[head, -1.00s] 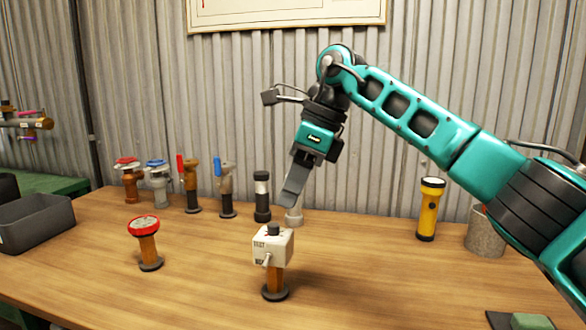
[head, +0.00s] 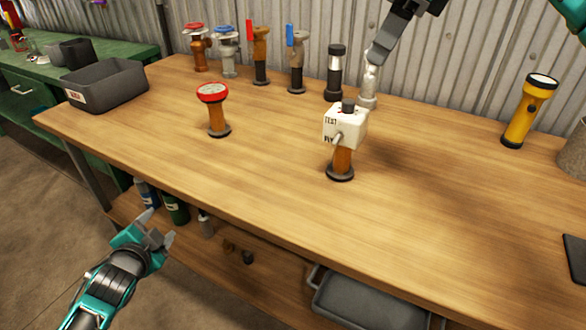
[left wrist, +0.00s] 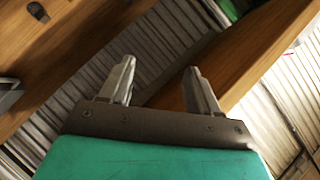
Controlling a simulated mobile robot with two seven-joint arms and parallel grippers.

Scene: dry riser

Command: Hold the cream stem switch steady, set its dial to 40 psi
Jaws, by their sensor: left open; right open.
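The cream stem switch (head: 345,127) stands upright on the wooden table, a cream box on a brown stem with a dark round base. It has a dark dial knob (head: 348,105) on top and a metal lever on its front, beside "TEST" lettering. The dial's setting is too small to read. My left gripper (head: 153,228) is open and empty, low in front of the table edge, well left of and below the switch. Its two fingers (left wrist: 160,85) show apart in the left wrist view.
A red-topped gauge (head: 213,108) stands left of the switch. Several valves and a black flashlight (head: 335,73) line the back. A yellow flashlight (head: 529,110) is at right, a grey bin (head: 107,86) at left. The table around the switch is clear.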

